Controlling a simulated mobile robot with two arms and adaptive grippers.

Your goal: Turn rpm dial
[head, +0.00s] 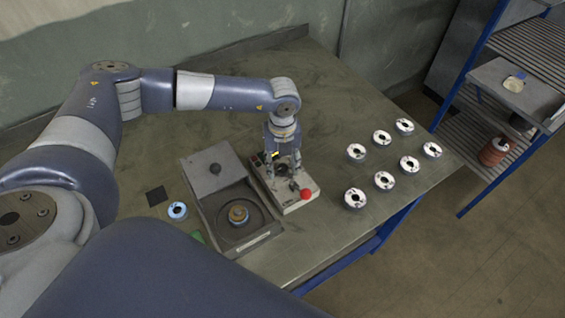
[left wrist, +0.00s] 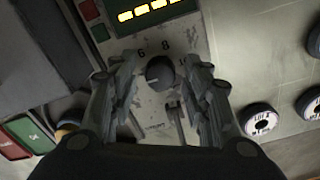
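The rpm dial (left wrist: 160,73) is a round dark knob with a pale pointer line, on a worn light control panel (left wrist: 185,40) with printed numbers around the dial. My left gripper (left wrist: 163,85) points down at the panel, with one finger on each side of the dial. The fingers are apart, and narrow gaps seem to show beside the knob; contact is not clear. In the head view my left gripper (head: 284,167) is over the control box (head: 288,204) and hides the dial. My right gripper is not in view.
A red button (head: 305,194) sits on the box's front corner. A lidded grey machine (head: 222,185) stands left of the box. A lit yellow display (left wrist: 145,12) is above the dial. A shelf rack (head: 520,100) stands beyond.

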